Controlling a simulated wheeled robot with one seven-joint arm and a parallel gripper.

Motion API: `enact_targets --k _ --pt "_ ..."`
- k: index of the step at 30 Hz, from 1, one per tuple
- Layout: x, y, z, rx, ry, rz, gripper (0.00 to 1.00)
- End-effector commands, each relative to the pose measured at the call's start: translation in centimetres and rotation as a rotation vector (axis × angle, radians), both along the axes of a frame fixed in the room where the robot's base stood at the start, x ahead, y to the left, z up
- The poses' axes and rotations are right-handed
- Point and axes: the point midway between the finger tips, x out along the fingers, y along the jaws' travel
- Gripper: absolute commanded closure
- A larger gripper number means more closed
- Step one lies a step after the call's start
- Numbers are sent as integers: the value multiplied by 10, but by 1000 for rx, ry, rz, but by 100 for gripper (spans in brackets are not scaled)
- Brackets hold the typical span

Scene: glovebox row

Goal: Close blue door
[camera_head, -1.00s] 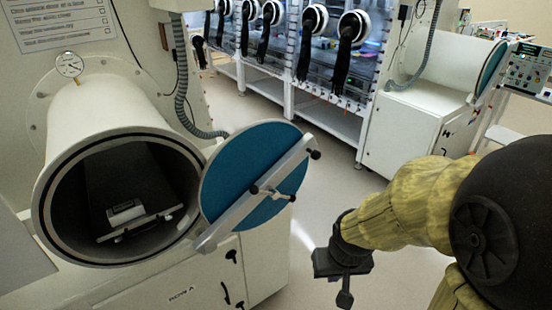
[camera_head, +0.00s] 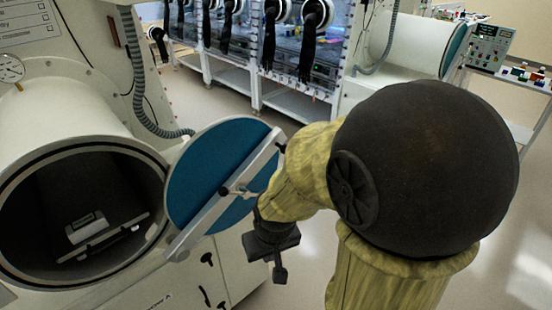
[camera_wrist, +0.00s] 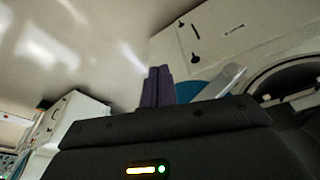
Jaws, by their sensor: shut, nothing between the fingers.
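The round blue door (camera_head: 205,165) stands open at the right side of the antechamber mouth (camera_head: 80,215) in the head view. A pale bar with a small handle crosses its face. My gripper (camera_head: 279,272) is in front of the door's lower right edge in the picture, and I cannot tell if it touches. In the wrist view my gripper's fingers (camera_wrist: 158,86) are together and empty. A part of the blue door (camera_wrist: 205,88) and its pale bar show just right of the fingers.
Inside the chamber a tray (camera_head: 105,238) holds a small pale box (camera_head: 86,224). A white cabinet (camera_head: 238,268) stands below the door. A glovebox row with black gloves (camera_head: 308,50) is at the back. Some floor (camera_head: 235,100) behind the door is clear.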

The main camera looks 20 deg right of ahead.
Motion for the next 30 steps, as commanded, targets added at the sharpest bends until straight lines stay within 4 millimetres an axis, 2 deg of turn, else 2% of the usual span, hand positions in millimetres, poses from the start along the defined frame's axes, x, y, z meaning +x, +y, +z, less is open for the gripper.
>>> enact_targets --k 4,7,14,18,23,27,30 --pt "8 -4 -3 4 -6 -42 100" --pt "23 -9 -11 18 -18 -126 100" --pt "81 -34 -44 147 -82 -472 100" --pt "118 -49 -66 302 -125 -713 100" --pt "158 -66 -83 543 -164 -996 100" --pt "191 -87 -87 807 -187 -1249 100" --pt "214 -108 -81 1028 -198 -1424 100"
